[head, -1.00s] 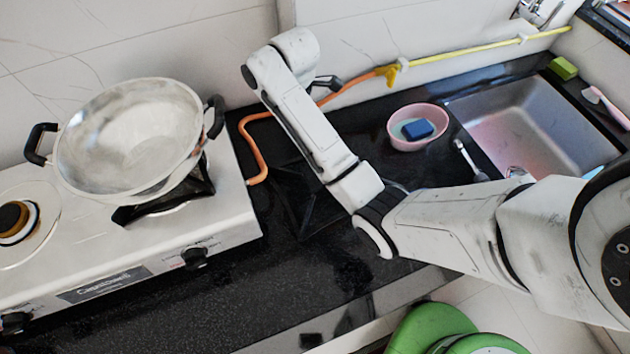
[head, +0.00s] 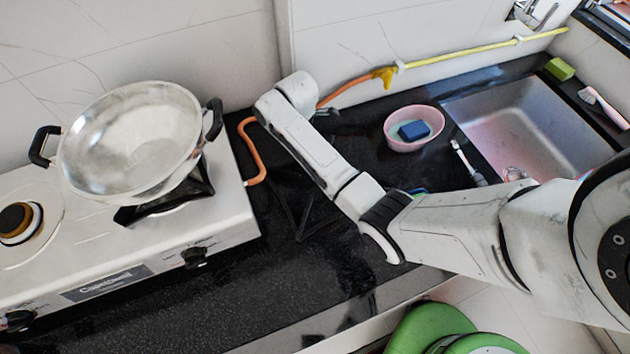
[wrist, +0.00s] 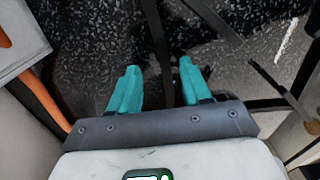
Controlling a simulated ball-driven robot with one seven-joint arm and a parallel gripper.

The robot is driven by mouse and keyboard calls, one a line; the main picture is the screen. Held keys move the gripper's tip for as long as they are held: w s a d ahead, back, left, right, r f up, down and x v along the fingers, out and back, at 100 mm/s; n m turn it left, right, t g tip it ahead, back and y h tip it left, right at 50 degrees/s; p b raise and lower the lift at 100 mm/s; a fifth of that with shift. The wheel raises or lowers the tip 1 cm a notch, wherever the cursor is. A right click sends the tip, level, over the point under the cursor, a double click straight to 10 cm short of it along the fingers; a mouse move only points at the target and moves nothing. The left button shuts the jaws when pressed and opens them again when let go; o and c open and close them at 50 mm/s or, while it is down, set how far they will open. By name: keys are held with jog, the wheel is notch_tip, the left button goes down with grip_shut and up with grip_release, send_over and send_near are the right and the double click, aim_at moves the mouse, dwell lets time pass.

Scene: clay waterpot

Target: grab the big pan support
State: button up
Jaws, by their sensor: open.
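The big pan support is a thin black metal frame (head: 297,228) lying on the black counter, just right of the stove. It is dark on dark, and my arm covers part of it in the head view. In the wrist view its black bars (wrist: 160,42) cross the speckled counter. My gripper (wrist: 159,66) has two teal fingers, spread apart and empty. One bar shows beyond and between the fingertips; I cannot tell whether they touch it. My gripper is hidden behind my arm in the head view.
A gas stove (head: 225,225) stands at left with a large metal wok (head: 130,140) on another black support (head: 170,205). An orange hose (head: 252,155) runs beside it. A pink bowl (head: 402,144) with a blue sponge and a sink (head: 530,130) are at right.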

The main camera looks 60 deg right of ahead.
jog(key=shift+s+a+f, duration=0.1)
jog(key=shift+f, duration=0.05)
jog(key=shift+w+f, duration=0.2)
jog(key=shift+w, duration=0.05)
jog(key=c, duration=0.8)
jog(key=shift+s+r, duration=0.1)
grip_shut()
jog(key=shift+r, duration=0.1)
